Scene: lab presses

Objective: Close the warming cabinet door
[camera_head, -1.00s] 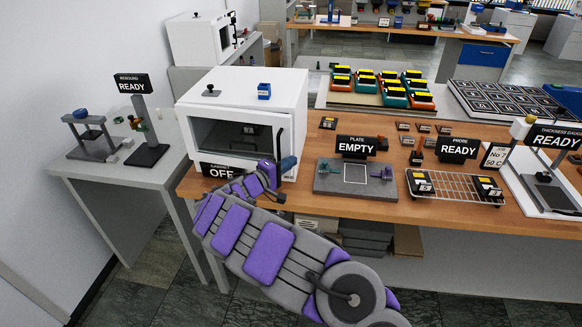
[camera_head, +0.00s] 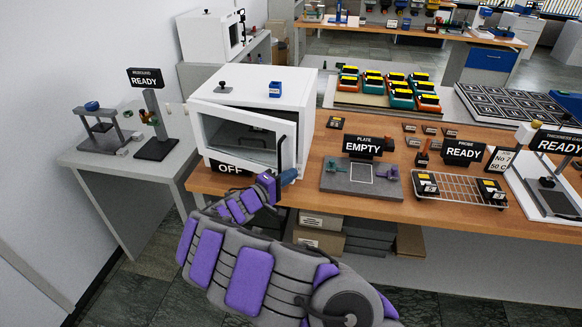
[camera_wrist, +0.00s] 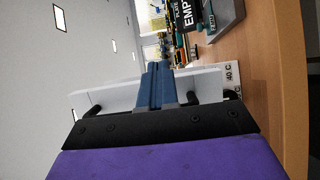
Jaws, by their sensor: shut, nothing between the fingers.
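The white warming cabinet (camera_head: 305,110) stands at the left end of the wooden bench. Its windowed door (camera_head: 197,130) is ajar, with a dark gap along its top edge. A black upright handle (camera_head: 282,152) is at the door's right side. My gripper (camera_head: 289,177), with blue fingers, is just below the handle, in front of the door's lower right corner; contact is unclear. In the wrist view the blue fingers (camera_wrist: 156,85) are shut and empty, close to a white panel (camera_wrist: 120,97) with dark handle-like ends on either side.
The OFF sign (camera_head: 230,169) is under the door, partly covered. A plate (camera_head: 345,187) with an EMPTY sign (camera_head: 362,146) lies right of my gripper, and a wire rack (camera_head: 455,185) is farther right. A grey side table (camera_head: 85,158) stands left.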

